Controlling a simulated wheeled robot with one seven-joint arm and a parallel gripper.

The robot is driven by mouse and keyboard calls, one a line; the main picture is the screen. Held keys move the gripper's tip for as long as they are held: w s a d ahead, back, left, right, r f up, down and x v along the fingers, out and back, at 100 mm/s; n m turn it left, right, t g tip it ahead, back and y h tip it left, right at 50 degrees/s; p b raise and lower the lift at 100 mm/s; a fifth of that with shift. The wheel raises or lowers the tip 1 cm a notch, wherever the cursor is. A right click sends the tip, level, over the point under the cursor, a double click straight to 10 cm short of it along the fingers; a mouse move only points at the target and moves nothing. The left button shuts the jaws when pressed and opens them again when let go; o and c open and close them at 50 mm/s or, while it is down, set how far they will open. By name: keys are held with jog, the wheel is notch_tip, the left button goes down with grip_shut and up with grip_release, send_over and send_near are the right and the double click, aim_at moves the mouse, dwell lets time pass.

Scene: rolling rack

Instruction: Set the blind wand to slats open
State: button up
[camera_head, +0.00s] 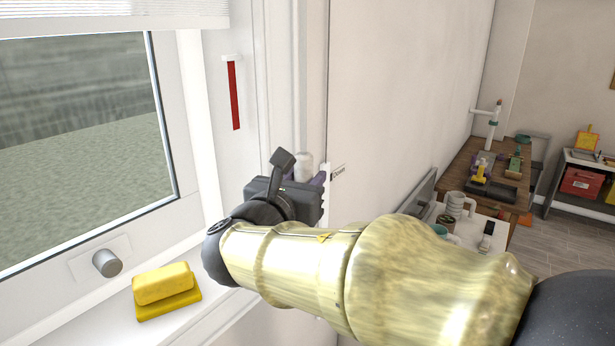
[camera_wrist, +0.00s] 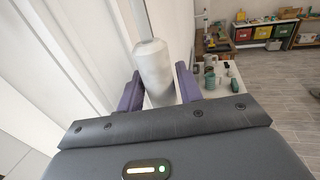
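The blind wand (camera_wrist: 154,72) is a pale cylindrical handle on a thin rod that runs up out of the wrist view. It hangs between the two purple fingers of my gripper (camera_wrist: 160,88). In the head view the wand's top (camera_head: 304,164) shows just beyond my gripper (camera_head: 306,182), and my wrist hides the rest. The blind (camera_head: 110,14) is a white band above the window. A small label (camera_head: 338,172), seemingly reading "Down", is on the wall right of my gripper.
A red strip (camera_head: 235,96) hangs on the window frame. A round grey knob (camera_head: 107,262) sits below the glass, with a yellow sponge-like block (camera_head: 163,285) on the sill. Cluttered tables stand along the wall at right, with open floor (camera_head: 535,262) beside them.

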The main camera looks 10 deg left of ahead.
jog(key=shift+r, duration=0.1)
jog(key=s+a+b, duration=0.2)
jog(key=s+b, duration=0.3)
jog(key=s, duration=1.2)
jog(key=shift+s, duration=0.15)
jog(key=shift+a, duration=0.1)
jog(key=w+d+f+m+g+h, duration=0.1)
jog(key=w+d+f+m+g, duration=0.3)
jog(key=f, duration=0.4)
jog(key=w+d+f+m+g+h, duration=0.1)
jog(key=w+d+f+m+g, duration=0.15)
jog(key=d+f, duration=0.5)
jog(key=w+d+f+m+g, duration=0.3)
jog(key=d+f+m+g, duration=0.15)
jog(key=f, duration=0.35)
jog(key=s+d+f+m+g+y, duration=0.2)
jog(key=d+f+m, duration=0.5)
jog(key=m, duration=0.4)
jog(key=s+d+f+m+g+y, duration=0.2)
jog(key=d+f+m, duration=0.5)
jog(key=m, duration=0.5)
jog(key=shift+s+d+f+m+y, duration=0.3)
jog(key=shift+s+d+f, duration=0.15)
jog(key=shift+d, duration=0.3)
